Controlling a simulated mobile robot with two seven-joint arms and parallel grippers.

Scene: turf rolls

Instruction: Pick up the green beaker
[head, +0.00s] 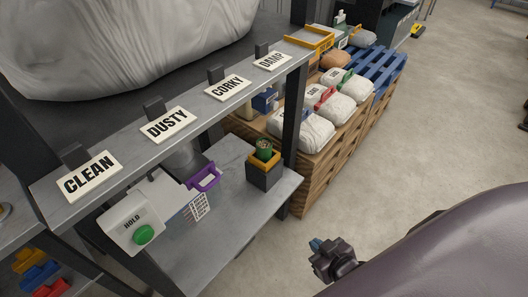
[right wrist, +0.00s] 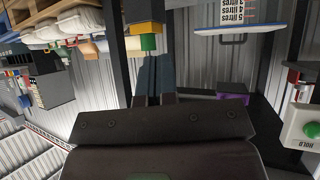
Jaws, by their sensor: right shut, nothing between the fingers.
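The green beaker (head: 264,148) stands upright in a dark square holder (head: 263,174) with a yellow rim, on the grey lower shelf. Only its upper part shows; the rest is hidden inside the holder. In the right wrist view, where the scene appears upside down, the green beaker (right wrist: 148,43) shows just beyond the fingertips. My right gripper (head: 318,244) is shut and empty, to the right of the shelf and apart from the beaker. Its dark fingers also show close together in the right wrist view (right wrist: 154,60). My left gripper is not in view.
Pallets with sacks (head: 302,131) are beyond.

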